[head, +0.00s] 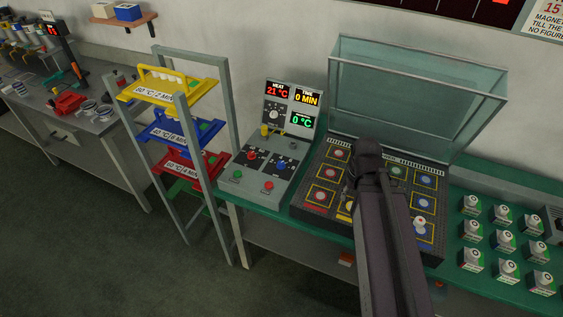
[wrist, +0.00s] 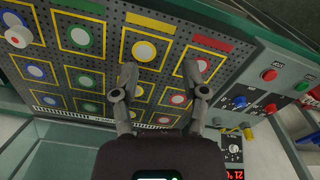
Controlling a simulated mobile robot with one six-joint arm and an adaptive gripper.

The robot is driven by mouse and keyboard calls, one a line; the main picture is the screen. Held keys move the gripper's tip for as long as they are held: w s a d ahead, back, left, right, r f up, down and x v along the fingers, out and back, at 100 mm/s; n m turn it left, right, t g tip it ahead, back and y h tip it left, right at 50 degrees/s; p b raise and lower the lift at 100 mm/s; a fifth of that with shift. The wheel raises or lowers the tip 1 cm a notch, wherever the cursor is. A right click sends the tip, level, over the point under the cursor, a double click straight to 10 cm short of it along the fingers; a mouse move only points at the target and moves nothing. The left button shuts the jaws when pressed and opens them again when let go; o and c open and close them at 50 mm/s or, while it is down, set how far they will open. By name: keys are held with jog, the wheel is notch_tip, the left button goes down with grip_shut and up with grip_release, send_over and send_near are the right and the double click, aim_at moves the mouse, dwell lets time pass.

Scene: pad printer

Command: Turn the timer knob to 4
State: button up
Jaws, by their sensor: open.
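The grey control panel (head: 262,172) stands left of the pad printer in the head view. The displays (head: 293,95) read HEAT 21 °C, TIME 0 MIN and a green 0 °C. My gripper (wrist: 160,72) is open and empty above the printer plate, apart from the knob.
A red knob (head: 250,155) and a blue knob (head: 281,163) sit on the sloping panel, with green and red buttons below. The printer's raised clear lid (head: 410,95) stands behind the plate. A rack with coloured trays (head: 170,88) stands left of the panel.

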jog(key=shift+o, duration=0.9)
jog(key=m, duration=0.2)
send_over(281, 163)
jog(key=shift+w+f+b, duration=0.1)
jog(key=shift+f+b, duration=0.2)
jog(key=shift+f, duration=0.05)
jog(key=shift+f, duration=0.15)
notch_tip(281, 163, down, 14)
jog(key=b, duration=1.4)
jog(key=shift+r, duration=0.25)
